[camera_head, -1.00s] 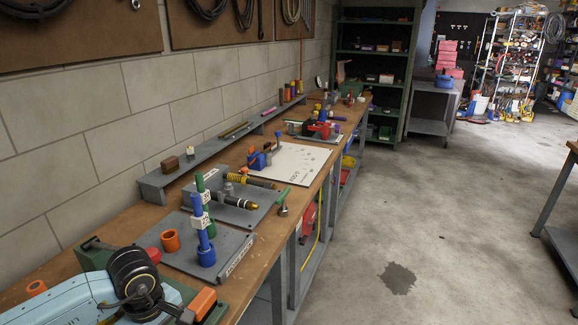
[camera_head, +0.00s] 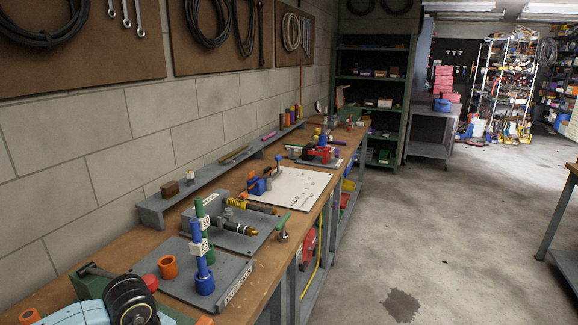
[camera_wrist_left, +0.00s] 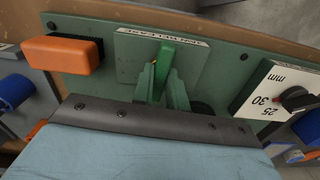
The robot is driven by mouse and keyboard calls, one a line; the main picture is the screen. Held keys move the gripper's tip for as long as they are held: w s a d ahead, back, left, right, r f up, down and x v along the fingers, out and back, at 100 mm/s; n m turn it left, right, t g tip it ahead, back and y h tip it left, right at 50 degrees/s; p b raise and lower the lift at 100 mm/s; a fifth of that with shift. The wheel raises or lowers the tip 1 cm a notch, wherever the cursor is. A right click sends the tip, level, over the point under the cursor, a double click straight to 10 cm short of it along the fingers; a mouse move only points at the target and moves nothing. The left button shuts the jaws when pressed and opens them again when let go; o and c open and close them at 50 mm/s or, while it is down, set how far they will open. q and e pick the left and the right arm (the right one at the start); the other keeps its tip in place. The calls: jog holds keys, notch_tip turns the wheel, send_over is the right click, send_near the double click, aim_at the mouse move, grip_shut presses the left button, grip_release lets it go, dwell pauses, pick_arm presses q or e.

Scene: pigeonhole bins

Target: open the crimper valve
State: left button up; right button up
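In the left wrist view a bright green lever (camera_wrist_left: 165,58) stands in front of a green plate (camera_wrist_left: 130,50) with a white label strip, its text upside down and unclear. I take this lever to be the crimper valve's handle. My left gripper (camera_wrist_left: 162,82) has its two narrow greenish fingers at the lever, one on each side. Whether they touch or grip it is unclear. My right gripper is in neither view.
An orange block (camera_wrist_left: 62,54) sits left of the lever, and a white scale plate with a black knob (camera_wrist_left: 296,98) sits right. On the bench are an orange ring (camera_head: 167,267), blue and green posts (camera_head: 203,262), and a green-handled fitting (camera_head: 282,228).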

pick_arm(q)
jog(key=o, duration=0.5)
jog(key=shift+r, duration=0.1)
notch_tip(320, 180, up, 6)
jog(key=p, duration=0.3)
